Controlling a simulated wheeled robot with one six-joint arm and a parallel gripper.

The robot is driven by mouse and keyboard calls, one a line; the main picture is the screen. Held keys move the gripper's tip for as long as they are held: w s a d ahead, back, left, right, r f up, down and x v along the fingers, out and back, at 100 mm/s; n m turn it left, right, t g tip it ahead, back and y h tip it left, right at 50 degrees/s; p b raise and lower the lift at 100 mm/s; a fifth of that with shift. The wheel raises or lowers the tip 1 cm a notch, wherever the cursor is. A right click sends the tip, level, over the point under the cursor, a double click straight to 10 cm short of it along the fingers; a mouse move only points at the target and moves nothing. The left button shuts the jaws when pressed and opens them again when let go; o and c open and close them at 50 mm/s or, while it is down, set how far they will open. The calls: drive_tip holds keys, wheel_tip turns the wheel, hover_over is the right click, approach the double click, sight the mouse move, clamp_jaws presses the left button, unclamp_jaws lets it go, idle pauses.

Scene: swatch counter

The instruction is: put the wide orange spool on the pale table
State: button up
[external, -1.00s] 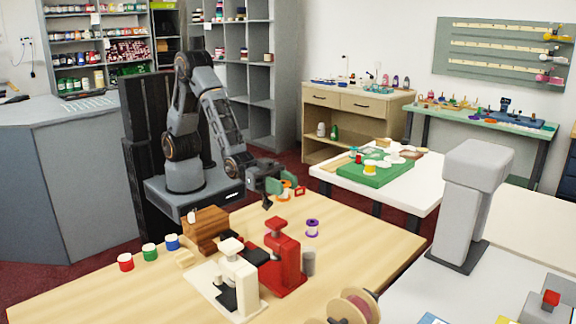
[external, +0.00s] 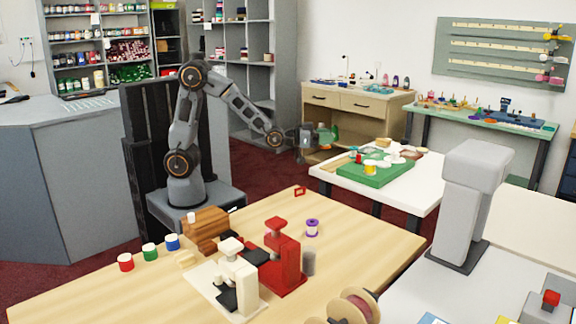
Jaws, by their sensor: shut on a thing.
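My gripper (external: 322,139) is raised in front of the beige cabinet, above the gap between the wooden table and the pale table. It is shut on the wide orange spool, which was seen between its fingers a second ago. The pale table (external: 409,197) is the white one at centre right, to the right of my gripper and lower.
A green tray (external: 372,178) with small items, including a yellow-and-white spool (external: 370,167), covers much of the pale table. Its front right is bare. The wooden table (external: 365,240) holds a purple spool (external: 312,228), a red frame (external: 300,191) and a red machine (external: 283,255).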

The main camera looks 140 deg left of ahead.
drive_tip(key=s+a+n+g+y+b, duration=0.2)
drive_tip(key=s+a+n+g, duration=0.3)
drive_tip(key=s, duration=0.7)
drive_tip(key=s+a+n+g+y+b, duration=0.2)
drive_tip(key=s+a+g, duration=0.2)
drive_tip(key=s+a, duration=0.5)
drive_tip(key=s+d+f, duration=0.1)
drive_tip(key=s+f, duration=0.2)
drive_tip(key=f, duration=0.9)
drive_tip(key=shift+d, duration=0.25)
drive_tip(key=w+p, duration=0.2)
drive_tip(key=w, duration=1.5)
drive_tip(key=shift+w+f, duration=0.15)
drive_tip(key=shift+w, duration=0.35)
